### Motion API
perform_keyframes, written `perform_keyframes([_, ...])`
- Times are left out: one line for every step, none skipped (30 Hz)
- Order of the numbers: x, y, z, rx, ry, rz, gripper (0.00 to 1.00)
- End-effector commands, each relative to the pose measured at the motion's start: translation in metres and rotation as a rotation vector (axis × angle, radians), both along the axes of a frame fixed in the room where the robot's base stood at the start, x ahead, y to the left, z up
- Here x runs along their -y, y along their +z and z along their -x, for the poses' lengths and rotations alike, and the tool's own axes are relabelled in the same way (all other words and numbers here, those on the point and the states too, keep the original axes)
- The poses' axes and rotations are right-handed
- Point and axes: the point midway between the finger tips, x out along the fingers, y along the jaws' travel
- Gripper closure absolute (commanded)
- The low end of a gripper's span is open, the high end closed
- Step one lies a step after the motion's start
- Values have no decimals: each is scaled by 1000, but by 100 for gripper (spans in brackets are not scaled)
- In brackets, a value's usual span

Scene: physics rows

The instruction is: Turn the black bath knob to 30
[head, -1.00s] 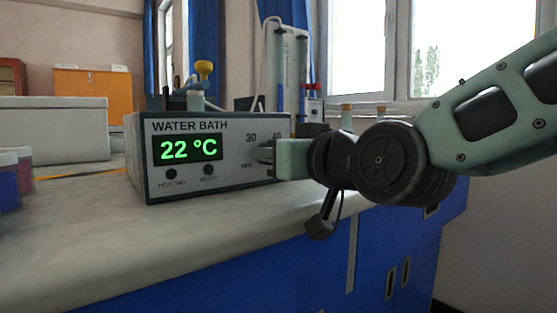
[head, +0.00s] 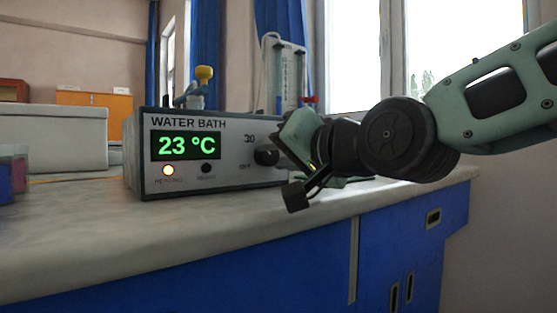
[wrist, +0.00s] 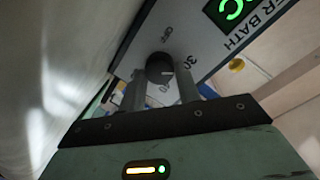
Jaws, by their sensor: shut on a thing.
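The water bath (head: 225,181) is a grey box on the bench with a green "23 °C" display (head: 186,146). Its black knob (head: 266,156) is at the right of the front panel, with 30 and OFF visible beside it. My gripper (head: 281,152) is tilted and shut on the knob, hiding the 40 mark in the head view. In the wrist view the knob (wrist: 159,66) sits between the two fingertips (wrist: 161,80). Its white pointer mark faces the 30 side, seemingly between 30 and 40; the exact angle is hard to read.
The heating lamp (head: 168,171) glows amber; the lamp beside it (head: 207,168) is dark. A pale box (head: 60,137) stands at the left, and a yellow-topped item (head: 204,74) shows behind the bath. The bench top (head: 110,225) in front is clear.

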Motion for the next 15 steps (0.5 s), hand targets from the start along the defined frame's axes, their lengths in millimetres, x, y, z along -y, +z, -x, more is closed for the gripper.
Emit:
perform_keyframes([0,-2,0,-6,0,-3,90])
perform_keyframes([0,-2,0,-9,0,-5,90])
perform_keyframes([0,-2,0,-10,0,-8,90])
perform_keyframes([0,-2,0,-11,0,-9,90])
perform_keyframes([0,-2,0,-12,0,-10,90])
perform_keyframes([0,-2,0,-12,0,-11,90])
perform_keyframes([0,-2,0,-12,0,-11,90])
perform_keyframes([0,-2,0,-12,0,-11,90])
perform_keyframes([0,-1,0,-12,0,-11,90])
perform_keyframes([0,-2,0,-12,0,-11,90])
perform_keyframes([0,-2,0,-12,0,-10,90])
perform_keyframes([0,-2,0,-12,0,-10,90])
perform_keyframes([0,-2,0,-12,0,-10,90])
perform_keyframes([0,-2,0,-12,0,-10,90])
perform_keyframes([0,-2,0,-12,0,-10,64])
